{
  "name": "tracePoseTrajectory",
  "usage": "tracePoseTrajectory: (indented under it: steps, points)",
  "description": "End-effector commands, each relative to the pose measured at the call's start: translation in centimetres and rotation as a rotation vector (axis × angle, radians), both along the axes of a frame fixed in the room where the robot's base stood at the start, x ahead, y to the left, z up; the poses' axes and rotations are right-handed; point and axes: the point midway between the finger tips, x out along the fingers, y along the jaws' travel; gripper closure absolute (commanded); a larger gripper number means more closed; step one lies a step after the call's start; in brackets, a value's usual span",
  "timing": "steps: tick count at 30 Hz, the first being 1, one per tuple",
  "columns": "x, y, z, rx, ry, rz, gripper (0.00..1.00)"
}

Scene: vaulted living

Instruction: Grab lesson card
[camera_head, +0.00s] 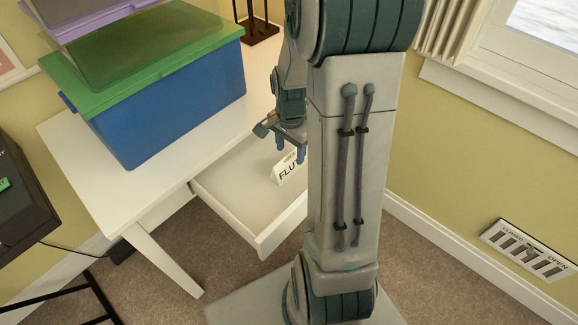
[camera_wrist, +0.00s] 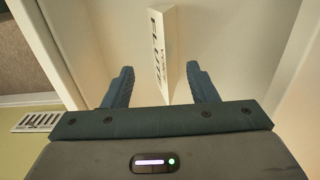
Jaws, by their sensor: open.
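The lesson card (camera_head: 287,169) is a small white folded card with dark letters, of which "FLU" can be read. It stands inside the open white drawer (camera_head: 225,212) of the desk. It also shows in the wrist view (camera_wrist: 162,48), upright between and beyond the fingers. My gripper (camera_head: 279,140) is above the drawer, just up and left of the card in the head view. In the wrist view my gripper (camera_wrist: 158,86) is open, with one finger on each side of the card's near end. Nothing is held. My arm hides the drawer's right part.
The white desk (camera_head: 175,168) carries a blue bin with a green lid (camera_head: 170,105) and a purple-rimmed box. A dark stand (camera_head: 258,30) is at the back. A floor vent (camera_head: 527,250) is in the right wall. Drawer walls surround the card.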

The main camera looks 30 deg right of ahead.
Motion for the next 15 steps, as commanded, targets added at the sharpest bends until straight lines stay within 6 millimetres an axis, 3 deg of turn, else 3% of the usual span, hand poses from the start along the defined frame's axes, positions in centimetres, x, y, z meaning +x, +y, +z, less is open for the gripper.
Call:
tracePoseTrajectory:
  steps: [5,15]
  points:
    - [0.1,0.0,-1.0,0.001,0.001,0.001,0.47]
    - [0.8,0.0,-5.5,0.0,0.002,0.001,0.47]
